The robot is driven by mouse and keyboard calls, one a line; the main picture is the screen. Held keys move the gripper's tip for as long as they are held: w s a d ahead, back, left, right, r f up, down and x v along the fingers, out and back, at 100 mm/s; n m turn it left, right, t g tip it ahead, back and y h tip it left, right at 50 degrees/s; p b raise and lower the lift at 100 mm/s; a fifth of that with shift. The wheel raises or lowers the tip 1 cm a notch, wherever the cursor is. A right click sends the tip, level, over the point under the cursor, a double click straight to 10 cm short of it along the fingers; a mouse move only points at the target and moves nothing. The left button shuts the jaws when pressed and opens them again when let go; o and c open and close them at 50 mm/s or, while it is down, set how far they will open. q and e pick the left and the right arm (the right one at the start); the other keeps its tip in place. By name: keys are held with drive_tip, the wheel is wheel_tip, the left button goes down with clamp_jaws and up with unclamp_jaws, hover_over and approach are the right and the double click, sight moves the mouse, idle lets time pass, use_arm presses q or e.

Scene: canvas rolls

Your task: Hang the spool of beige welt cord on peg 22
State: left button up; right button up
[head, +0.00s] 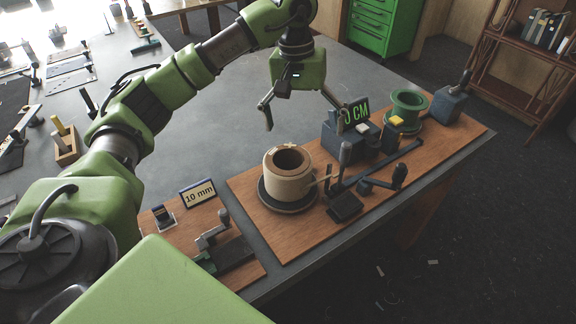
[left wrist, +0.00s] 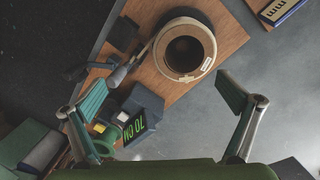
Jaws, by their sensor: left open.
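The beige cord spool (head: 284,184) stands upright on a dark round plate (head: 268,203) on the wooden board, its round opening facing up. A loose end sticks out at its right side. The spool also shows in the left wrist view (left wrist: 204,38), seen from above. My left gripper (head: 304,125) is open and empty. It hangs behind and above the spool, apart from it. In the left wrist view its two fingers (left wrist: 163,100) are spread wide, with the spool beyond them. No peg numbered 22 can be made out. My right gripper is not in view.
A green spool (head: 407,106) stands farther right. A "10 mm" sign (head: 198,193) stands left. Grey tabletop behind the spool is clear.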

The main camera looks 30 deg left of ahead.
sight(288, 149)
use_arm(q)
drive_tip(key=shift+y, duration=0.6)
drive_tip(key=a+f, duration=0.1)
drive_tip(key=f, duration=0.1)
drive_tip(key=a+f+p, duration=0.1)
drive_tip(key=f, duration=0.2)
drive_tip(key=s+a+f+p, duration=0.1)
drive_tip(key=f, duration=0.1)
drive_tip(key=shift+a+f, duration=0.25)
drive_tip(key=shift+f, duration=0.1)
wheel_tip(288, 149, down, 4)
drive_tip(key=shift+s+f+p, duration=0.1)
drive_tip(key=shift+p, duration=0.95)
drive_tip(key=shift+f, duration=0.2)
drive_tip(key=c, duration=1.2)
